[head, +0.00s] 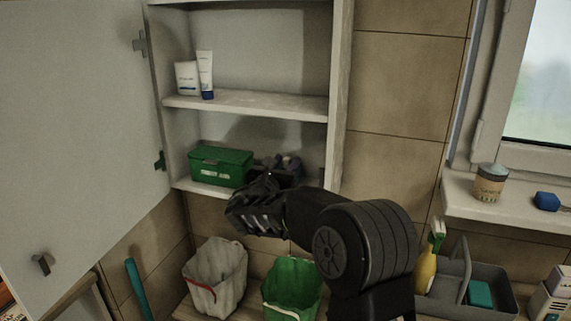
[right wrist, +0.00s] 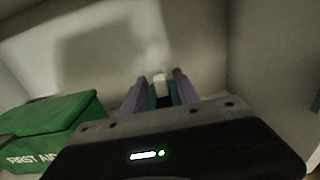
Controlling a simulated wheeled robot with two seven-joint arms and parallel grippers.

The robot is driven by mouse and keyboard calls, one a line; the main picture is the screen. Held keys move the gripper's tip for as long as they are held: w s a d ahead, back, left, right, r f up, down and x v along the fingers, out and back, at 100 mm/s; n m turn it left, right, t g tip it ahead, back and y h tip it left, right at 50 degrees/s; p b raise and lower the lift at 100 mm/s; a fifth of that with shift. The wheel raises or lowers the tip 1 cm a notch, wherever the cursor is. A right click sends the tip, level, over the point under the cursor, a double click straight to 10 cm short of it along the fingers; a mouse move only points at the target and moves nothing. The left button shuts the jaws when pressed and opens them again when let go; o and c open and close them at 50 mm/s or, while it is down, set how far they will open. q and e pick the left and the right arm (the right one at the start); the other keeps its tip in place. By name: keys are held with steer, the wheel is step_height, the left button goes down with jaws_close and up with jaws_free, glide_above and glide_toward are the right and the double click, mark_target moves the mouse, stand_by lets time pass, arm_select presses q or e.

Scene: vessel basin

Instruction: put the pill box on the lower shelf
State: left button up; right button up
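My right gripper (head: 288,162) reaches into the lower shelf (head: 186,186) of the open wall cabinet, to the right of the green first aid box (head: 221,165). In the right wrist view, its two purplish fingers (right wrist: 158,92) stand close together around a small narrow thing with a pale top, which I take to be the pill box (right wrist: 159,80). Most of it is hidden by the fingers and the gripper body. I cannot tell whether it touches the shelf. The left gripper is not in view.
The first aid box also shows at left in the right wrist view (right wrist: 52,128). A white tube (head: 205,72) and another white container (head: 186,77) stand on the upper shelf. The cabinet door (head: 75,130) hangs open at left. Two bins (head: 214,277) stand below.

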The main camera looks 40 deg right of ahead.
steer(key=b+v, duration=0.3)
steer(key=v, duration=0.9)
steer(key=shift+r, duration=0.1)
stand_by(0.4)
steer(key=s+a+f+m+g+y, duration=0.1)
steer(key=s+a+f+g+y, duration=0.15)
steer(key=f, duration=0.85)
steer(key=s+a+f+m+g+y, duration=0.1)
steer(key=s+a+f+g+y, duration=0.2)
steer(key=f, duration=0.9)
steer(key=s+a+f+m+g+y, duration=0.1)
steer(key=s+a+f+m+y, duration=0.2)
steer(key=f, duration=0.8)
steer(key=s+a+f+m+g+y, duration=0.3)
steer(key=s+a+f+m+y, duration=0.7)
steer(key=s+a+f+m, duration=1)
steer(key=s+a+m, duration=0.1)
steer(key=a, duration=0.2)
steer(key=shift+s+a+f+m, duration=0.25)
steer(key=shift+a+f+m, duration=0.05)
steer(key=shift+f+m, duration=0.1)
steer(key=shift+y, duration=0.25)
